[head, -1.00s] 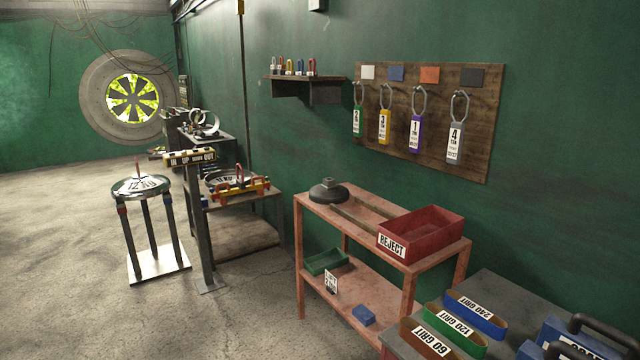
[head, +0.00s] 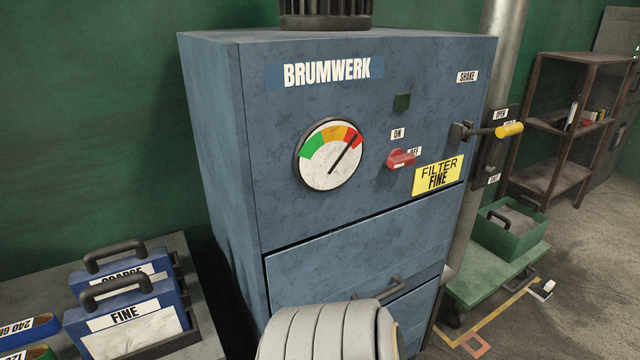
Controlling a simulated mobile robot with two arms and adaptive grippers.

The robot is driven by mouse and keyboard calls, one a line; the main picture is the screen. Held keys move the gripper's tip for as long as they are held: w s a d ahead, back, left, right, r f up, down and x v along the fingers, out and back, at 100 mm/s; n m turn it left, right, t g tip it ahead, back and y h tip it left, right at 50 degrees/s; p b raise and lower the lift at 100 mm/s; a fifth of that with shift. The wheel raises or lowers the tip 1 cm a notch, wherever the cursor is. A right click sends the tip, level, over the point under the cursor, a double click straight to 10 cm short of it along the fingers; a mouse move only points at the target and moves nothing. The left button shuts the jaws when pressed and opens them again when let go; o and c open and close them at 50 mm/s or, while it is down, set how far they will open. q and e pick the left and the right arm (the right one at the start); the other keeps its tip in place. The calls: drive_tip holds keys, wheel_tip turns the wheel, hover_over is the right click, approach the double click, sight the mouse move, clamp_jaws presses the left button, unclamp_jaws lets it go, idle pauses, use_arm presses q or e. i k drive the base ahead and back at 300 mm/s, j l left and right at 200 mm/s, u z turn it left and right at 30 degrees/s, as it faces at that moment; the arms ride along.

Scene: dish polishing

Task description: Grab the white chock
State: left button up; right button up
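A small white block with a dark part (head: 541,290), which looks like the white chock, lies on the floor at the right. It is beside the green cart (head: 497,277), near yellow floor marking. It is small in the view, so its exact shape is hard to tell. Neither of my grippers is in view.
A large blue BRUMWERK cabinet (head: 290,205) fills the middle. A yellow-handled lever (head: 508,130) juts from its right side. A green bin (head: 512,232) sits on the cart. A rounded, ribbed grey object (head: 322,333) stands in front. Shelves (head: 552,180) stand at the far right.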

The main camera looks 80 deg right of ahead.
sight(545, 290)
drive_tip(key=z, duration=1.85)
